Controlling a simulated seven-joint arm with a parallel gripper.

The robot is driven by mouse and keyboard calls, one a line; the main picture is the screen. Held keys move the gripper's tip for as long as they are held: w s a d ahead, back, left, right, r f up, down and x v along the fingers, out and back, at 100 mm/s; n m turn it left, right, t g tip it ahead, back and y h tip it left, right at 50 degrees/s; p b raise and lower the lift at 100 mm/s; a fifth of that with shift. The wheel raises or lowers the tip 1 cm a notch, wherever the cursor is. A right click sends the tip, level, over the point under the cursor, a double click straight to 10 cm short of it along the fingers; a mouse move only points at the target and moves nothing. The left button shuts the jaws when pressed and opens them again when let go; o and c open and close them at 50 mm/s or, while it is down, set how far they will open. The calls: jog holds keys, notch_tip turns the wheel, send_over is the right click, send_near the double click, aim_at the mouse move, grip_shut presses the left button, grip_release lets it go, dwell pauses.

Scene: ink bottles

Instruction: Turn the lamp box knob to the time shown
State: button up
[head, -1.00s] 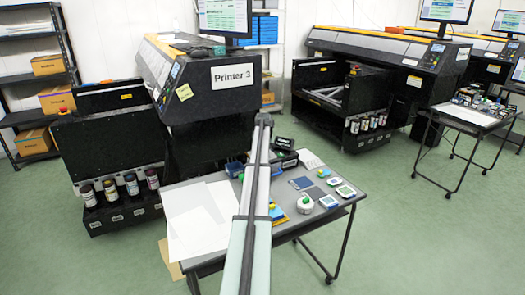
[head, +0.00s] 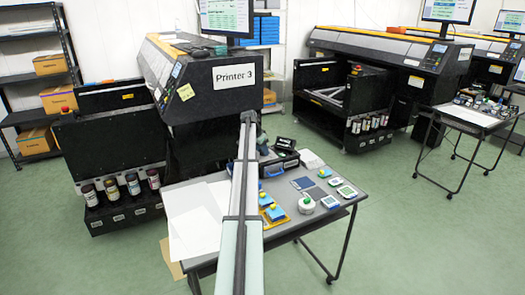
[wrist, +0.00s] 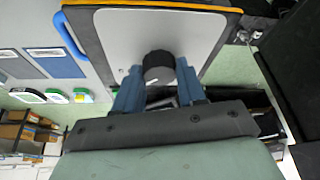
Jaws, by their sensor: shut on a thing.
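The lamp box shows in the wrist view as a pale grey panel (wrist: 118,35) with a dark edge and an orange rim. A round black knob (wrist: 158,66) stands out from the panel. My gripper (wrist: 158,80) has its two blue fingers on either side of the knob, closed on it. In the head view my gripper (head: 263,144) is at the back of the grey table, partly behind my arm. The knob is hidden there. I cannot make out any time marking or the knob's pointer.
The grey table (head: 325,215) holds white sheets (head: 190,225) at left, and blue pads with yellow-green tops (head: 275,212), a round white item (head: 307,205) and small flat devices (head: 346,191) at right. The printer (head: 215,95) stands close behind the table.

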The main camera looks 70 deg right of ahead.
jog(key=shift+w+m+g+y, duration=0.1)
jog(key=shift+m+g+y, duration=0.25)
jog(key=shift+m, duration=0.75)
jog(key=o, duration=1.1)
jog(key=shift+c, duration=0.2)
jog(key=v, duration=1.3)
jog(key=shift+r, duration=0.3)
jog(key=shift+w+a, duration=0.1)
jog(key=shift+w, duration=0.1)
